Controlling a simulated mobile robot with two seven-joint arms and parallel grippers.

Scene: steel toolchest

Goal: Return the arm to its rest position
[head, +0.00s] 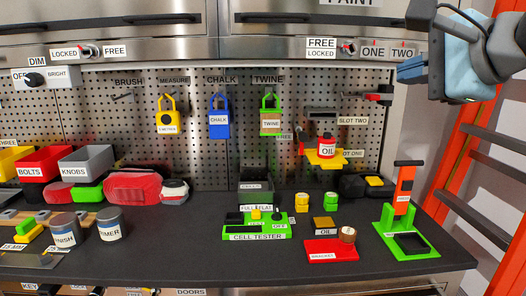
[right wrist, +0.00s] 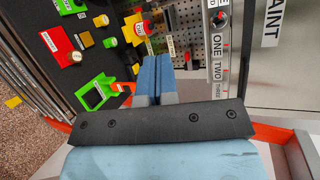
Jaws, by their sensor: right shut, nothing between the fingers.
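My right gripper (head: 410,69) is raised at the upper right of the head view, in front of the right end of the steel toolchest and clear of the bench. In the right wrist view its two blue fingers (right wrist: 156,80) lie side by side, closed, with nothing between them. Its dark palm plate crosses the picture below them. My left gripper is in neither view.
The dark worktop (head: 190,262) holds a green cell tester (head: 256,236), a red tray (head: 328,250) and a green stand with an orange upright (head: 404,190). Tagged items hang on the pegboard (head: 350,80). A red-orange frame (head: 462,125) stands right of the bench.

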